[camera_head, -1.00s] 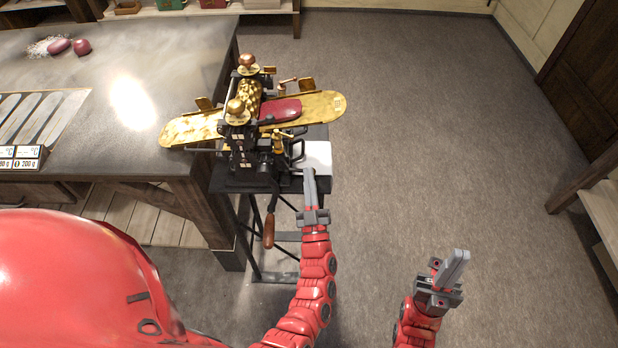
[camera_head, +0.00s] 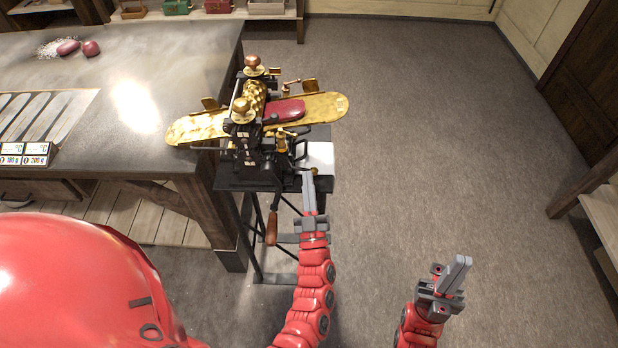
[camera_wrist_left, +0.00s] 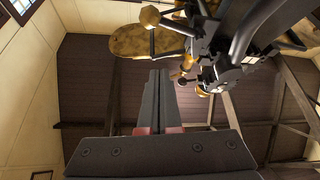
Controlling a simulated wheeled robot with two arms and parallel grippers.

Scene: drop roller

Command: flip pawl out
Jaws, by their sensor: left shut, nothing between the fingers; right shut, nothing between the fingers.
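The drop roller (camera_head: 248,150) is a black machine with brass rollers, copper knobs and sloping gold trays, on a dark stand beside the table. A red slab (camera_head: 284,111) lies on its right tray. A crank with a wooden handle (camera_head: 271,228) hangs at its front. I cannot single out the pawl for sure among the small dark and brass side parts (camera_head: 282,143). My left gripper (camera_head: 307,176) is shut and empty, its tips close to the machine's lower right side. In the left wrist view its fingers (camera_wrist_left: 159,75) point up beside the dark mechanism (camera_wrist_left: 225,60). My right gripper (camera_head: 461,262) is shut and empty, away from the machine.
The grey-topped table (camera_head: 150,60) stands left of the machine, with a patterned tray (camera_head: 45,118) and label displays (camera_head: 25,154) on it. A white plate (camera_head: 320,156) sticks out at the machine's right. The floor (camera_head: 430,110) to the right is clear, up to a shelf (camera_head: 603,205).

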